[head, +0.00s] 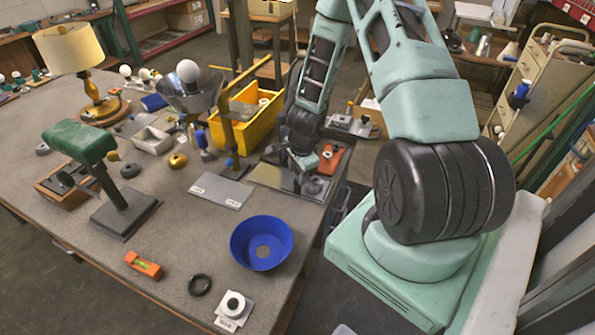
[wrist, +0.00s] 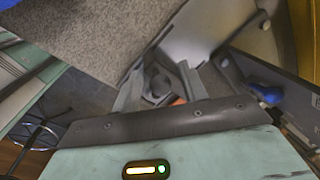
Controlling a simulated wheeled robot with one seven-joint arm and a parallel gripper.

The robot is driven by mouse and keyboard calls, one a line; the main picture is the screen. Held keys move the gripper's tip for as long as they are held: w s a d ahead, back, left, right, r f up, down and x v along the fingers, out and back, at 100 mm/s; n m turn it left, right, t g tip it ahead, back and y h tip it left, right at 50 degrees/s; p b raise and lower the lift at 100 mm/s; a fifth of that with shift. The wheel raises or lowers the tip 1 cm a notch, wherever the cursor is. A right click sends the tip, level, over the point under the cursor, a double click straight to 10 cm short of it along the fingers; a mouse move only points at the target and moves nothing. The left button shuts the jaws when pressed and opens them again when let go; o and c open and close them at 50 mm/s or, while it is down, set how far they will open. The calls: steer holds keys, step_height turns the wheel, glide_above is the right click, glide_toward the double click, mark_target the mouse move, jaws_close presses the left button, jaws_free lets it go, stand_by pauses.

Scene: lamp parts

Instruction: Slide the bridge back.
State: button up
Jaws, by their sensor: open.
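I cannot tell for sure which part is the bridge. My gripper (head: 302,180) is low over a flat metal plate (head: 268,177) at the table's right edge. A dark grey rounded part (head: 316,186) sits on that plate close by the fingers. In the wrist view my gripper (wrist: 160,82) is open, its two fingers on either side of a dark grey part (wrist: 156,88). Whether they touch it is unclear. An orange part (head: 330,157) lies just behind the gripper, and a bit of orange shows in the wrist view (wrist: 180,101).
A yellow bin (head: 228,132) and a mustard upright bracket (head: 229,135) stand left of the gripper. A pale labelled plate (head: 221,190) and a blue bowl (head: 240,248) lie nearer.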

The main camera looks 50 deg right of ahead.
jaws_close()
steer(key=shift+w+a+p, duration=0.25)
steer(key=shift+w+p, duration=0.05)
steer(key=shift+w, duration=0.4)
steer(key=shift+w+a+p, duration=0.25)
steer(key=shift+w+p, duration=0.05)
steer(key=shift+w, duration=0.45)
steer(key=shift+w+a+p, duration=0.25)
steer(key=shift+w+p, duration=0.05)
steer(key=shift+w, duration=0.4)
jaws_free()
steer(key=shift+w, duration=0.1)
steer(key=shift+s, duration=0.2)
